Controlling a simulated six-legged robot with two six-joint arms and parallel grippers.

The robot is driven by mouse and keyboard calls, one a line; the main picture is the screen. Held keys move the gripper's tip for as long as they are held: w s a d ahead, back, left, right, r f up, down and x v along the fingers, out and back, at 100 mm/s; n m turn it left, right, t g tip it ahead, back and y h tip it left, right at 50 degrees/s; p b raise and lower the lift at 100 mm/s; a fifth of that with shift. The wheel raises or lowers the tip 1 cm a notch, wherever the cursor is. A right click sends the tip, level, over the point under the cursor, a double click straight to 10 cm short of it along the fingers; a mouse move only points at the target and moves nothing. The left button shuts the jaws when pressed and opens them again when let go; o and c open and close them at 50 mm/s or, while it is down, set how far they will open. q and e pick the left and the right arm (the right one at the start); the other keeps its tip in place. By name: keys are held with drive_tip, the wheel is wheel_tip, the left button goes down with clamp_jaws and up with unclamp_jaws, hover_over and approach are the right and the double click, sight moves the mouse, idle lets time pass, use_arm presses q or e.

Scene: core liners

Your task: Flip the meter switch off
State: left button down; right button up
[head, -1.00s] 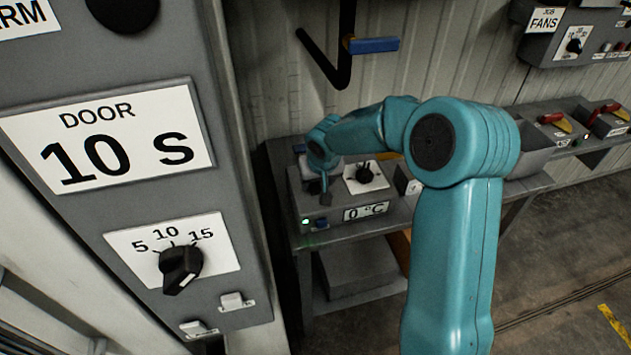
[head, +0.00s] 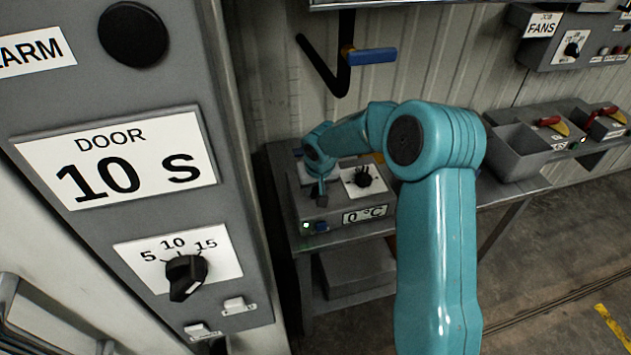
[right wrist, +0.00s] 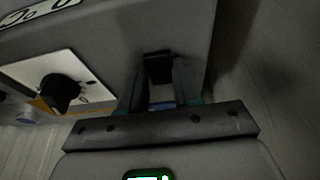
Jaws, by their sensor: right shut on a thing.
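The meter is a grey box (head: 346,200) on a bench against the wall, with a 0 °C display (head: 366,214) on its front and a black dial (head: 363,177) on a white plate. A small green lamp (head: 305,226) is lit on its front left. My right gripper (head: 320,195) reaches down to the left part of the meter's top. In the right wrist view, its two fingers (right wrist: 158,85) are closed on the sides of a small black switch (right wrist: 158,68). The dial (right wrist: 60,92) shows to the left there. Which way the switch is set cannot be told. My left gripper is not in view.
A tall grey panel (head: 75,235) marked DOOR 10 S, with a knob (head: 186,277), stands close at the left. A blue-handled valve (head: 372,57) is on the wall above the meter.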

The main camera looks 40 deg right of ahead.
sight(316, 193)
drive_tip(key=shift+w+d+r+g+y+p, duration=0.15)
drive_tip(key=shift+w+r+g+y+p, duration=0.2)
drive_tip(key=shift+g+p, duration=0.6)
use_arm(q)
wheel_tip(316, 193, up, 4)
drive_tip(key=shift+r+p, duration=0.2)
drive_tip(key=shift+p, duration=0.25)
use_arm(e)
drive_tip(key=shift+f+y, duration=0.15)
drive_tip(key=shift+y, duration=0.1)
drive_tip(key=o, duration=1.1)
drive_tip(key=shift+c, duration=0.2)
drive_tip(key=shift+s, duration=0.1)
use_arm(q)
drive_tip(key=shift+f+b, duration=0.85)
use_arm(e)
wheel_tip(316, 193, up, 8)
drive_tip(key=shift+s+f, duration=0.25)
drive_tip(key=shift+s, duration=0.05)
drive_tip(key=shift+s+a, duration=0.1)
drive_tip(key=shift+a, duration=0.1)
